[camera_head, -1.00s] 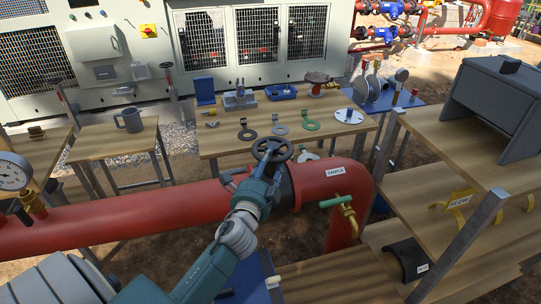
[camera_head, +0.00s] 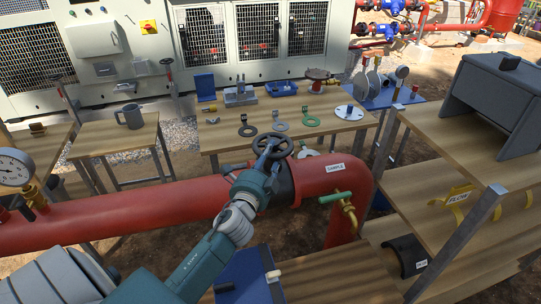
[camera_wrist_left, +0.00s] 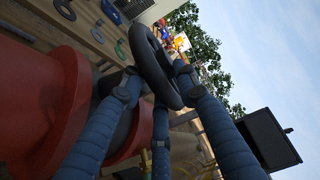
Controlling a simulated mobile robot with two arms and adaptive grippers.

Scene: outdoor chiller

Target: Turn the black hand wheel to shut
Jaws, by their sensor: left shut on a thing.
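The black hand wheel (camera_head: 272,146) sits on top of the large red pipe (camera_head: 140,213), by a dark band around the pipe. My left gripper (camera_head: 264,166) reaches up to the wheel's near left side and is shut on its rim. In the left wrist view the wheel (camera_wrist_left: 156,62) stands between the blue fingers of my left gripper (camera_wrist_left: 155,82), which touch its rim. The wheel's stem is mostly hidden by my gripper. My right gripper is not in view.
A green-handled brass valve (camera_head: 336,197) sits right of the wheel. Behind the pipe a wooden table (camera_head: 225,140) holds flanges and gaskets. A wooden shelf (camera_head: 440,186) stands at the right. A pressure gauge (camera_head: 12,170) rises from the pipe at the left.

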